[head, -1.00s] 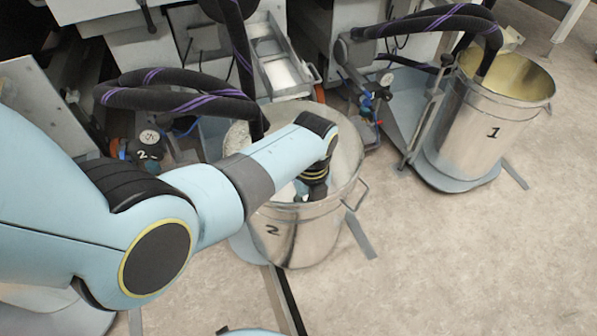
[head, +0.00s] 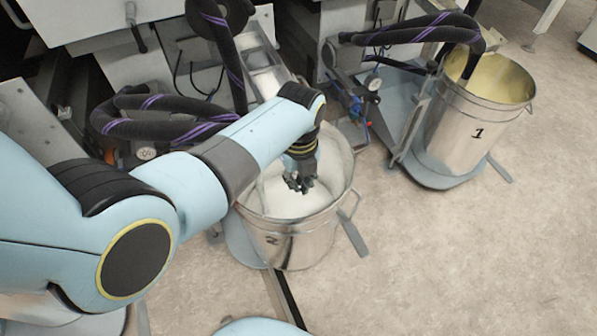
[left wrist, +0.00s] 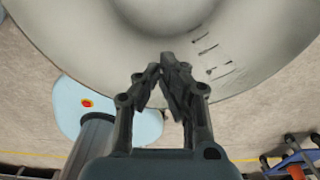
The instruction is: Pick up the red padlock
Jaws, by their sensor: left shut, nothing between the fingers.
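I cannot make out a red padlock in either view. My left gripper (head: 302,187) is shut and empty, pointing down over the open mouth of the metal bucket marked 2 (head: 290,245). The bucket's pale inside shows behind the fingers. In the left wrist view the dark fingers (left wrist: 165,65) meet at their tips, in front of the bucket's pale curved wall (left wrist: 250,50), which carries a few dark marks. I cannot tell how far the tips are from the bucket. My right gripper is not in view.
A metal bucket marked 1 (head: 465,135) stands on a blue-grey base at the right. Black hoses with purple stripes (head: 165,110) loop behind bucket 2. Small blue and red fittings (head: 357,108) sit between the machines. The floor (head: 480,260) at the lower right is clear.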

